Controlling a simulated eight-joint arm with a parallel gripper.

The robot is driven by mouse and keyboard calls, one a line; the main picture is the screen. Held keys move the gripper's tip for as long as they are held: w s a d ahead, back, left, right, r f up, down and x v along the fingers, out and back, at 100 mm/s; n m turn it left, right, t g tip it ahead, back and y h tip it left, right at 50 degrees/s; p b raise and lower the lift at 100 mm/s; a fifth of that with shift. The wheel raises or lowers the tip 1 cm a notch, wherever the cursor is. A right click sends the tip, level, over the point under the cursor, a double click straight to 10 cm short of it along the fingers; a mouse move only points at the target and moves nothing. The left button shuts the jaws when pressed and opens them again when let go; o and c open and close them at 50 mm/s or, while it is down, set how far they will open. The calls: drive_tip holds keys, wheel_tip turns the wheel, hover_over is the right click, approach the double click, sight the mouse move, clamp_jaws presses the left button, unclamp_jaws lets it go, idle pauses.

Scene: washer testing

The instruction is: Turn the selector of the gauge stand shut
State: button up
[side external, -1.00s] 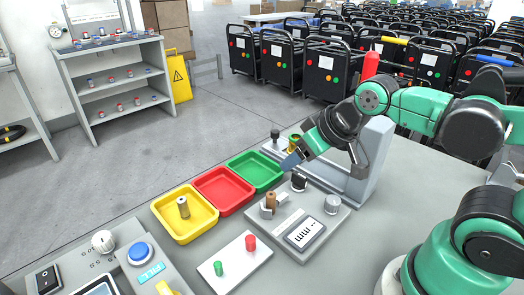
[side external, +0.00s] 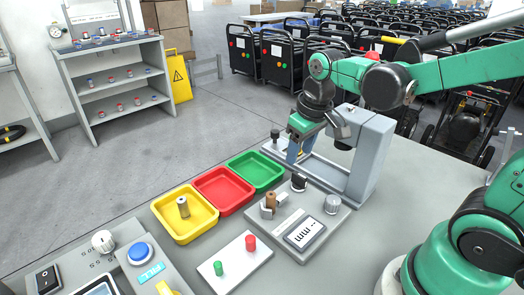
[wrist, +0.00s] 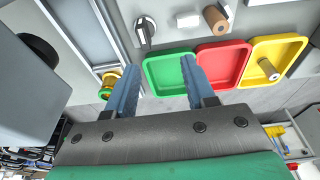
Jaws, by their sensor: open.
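The unit that looks like the gauge stand is a grey plate (side external: 285,247) with a display (side external: 304,233), a clamp with a brown cylinder (side external: 271,200), a black knob (side external: 299,182) and a grey ribbed knob (side external: 332,204). I cannot tell for sure which knob is the selector, nor its setting. In the wrist view the black knob (wrist: 145,32) shows at the top, beyond the fingertips. My gripper (side external: 293,157) is open and empty, its blue fingers pointing down behind the plate, near the green tray. In the wrist view my gripper (wrist: 160,70) has its fingers apart.
Yellow (side external: 163,224), red (side external: 207,203) and green (side external: 240,181) trays stand in a row; a metal cylinder is in the yellow one. A grey upright frame (side external: 368,165) stands right of my gripper. A gold-and-green part (wrist: 107,84) is beside the left finger.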

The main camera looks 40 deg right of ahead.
sight(300, 174)
drive_tip(key=d+f+g, duration=0.1)
drive_tip(key=w+d+f+g, duration=0.1)
drive_tip(key=shift+w+d+f, duration=0.15)
drive_tip(key=shift+d+f, duration=0.05)
drive_tip(key=shift+f, duration=2.9)
clamp_jaws()
